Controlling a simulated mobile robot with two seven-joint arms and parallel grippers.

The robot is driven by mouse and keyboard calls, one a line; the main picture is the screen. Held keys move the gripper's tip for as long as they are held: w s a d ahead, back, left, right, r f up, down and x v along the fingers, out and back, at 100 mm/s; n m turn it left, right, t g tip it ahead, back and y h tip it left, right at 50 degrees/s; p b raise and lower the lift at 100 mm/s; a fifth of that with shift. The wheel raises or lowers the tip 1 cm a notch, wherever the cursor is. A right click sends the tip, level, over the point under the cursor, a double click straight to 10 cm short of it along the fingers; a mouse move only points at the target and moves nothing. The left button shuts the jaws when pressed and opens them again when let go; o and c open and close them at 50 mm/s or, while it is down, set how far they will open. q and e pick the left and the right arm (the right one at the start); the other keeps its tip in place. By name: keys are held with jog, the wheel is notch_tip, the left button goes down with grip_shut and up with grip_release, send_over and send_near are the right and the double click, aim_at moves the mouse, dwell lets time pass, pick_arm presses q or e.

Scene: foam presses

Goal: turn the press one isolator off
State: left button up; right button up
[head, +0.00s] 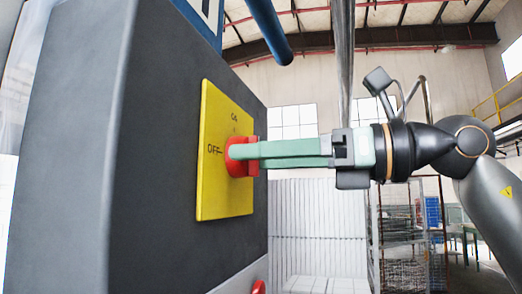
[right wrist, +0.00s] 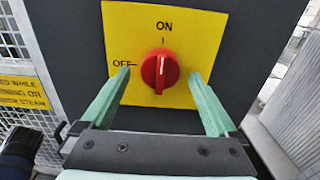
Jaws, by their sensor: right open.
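The isolator is a red rotary knob (head: 239,168) on a yellow plate (head: 210,195), fixed to the face of a dark grey cabinet. In the right wrist view the knob (right wrist: 160,71) stands with its grip upright and its white mark pointing up at ON; OFF is printed to its left. My right gripper (head: 240,151) comes in from the right, its green fingers level with the knob in the head view. In the right wrist view the open fingers (right wrist: 159,73) stand on either side of the knob, with a gap on both sides. My left gripper is not in view.
The dark cabinet (head: 70,150) fills the left of the head view. Another red part (head: 258,287) shows low on it. A blue pipe (head: 268,30) hangs above. Shelving (head: 403,240) stands behind my right arm. A mesh panel (right wrist: 12,45) is left in the wrist view.

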jog(key=shift+w+a, duration=0.15)
jog(key=shift+a, duration=0.25)
jog(key=c, duration=1.4)
jog(key=shift+o, duration=0.2)
jog(key=shift+n, duration=0.3)
jog(key=shift+w+r+n+p, duration=0.1)
jog(key=shift+n+p, duration=1.3)
jog(key=shift+n, duration=2.9)
jog(key=shift+r+n+p, duration=0.1)
jog(key=shift+n+p, duration=1.25)
jog(key=shift+n, duration=2.95)
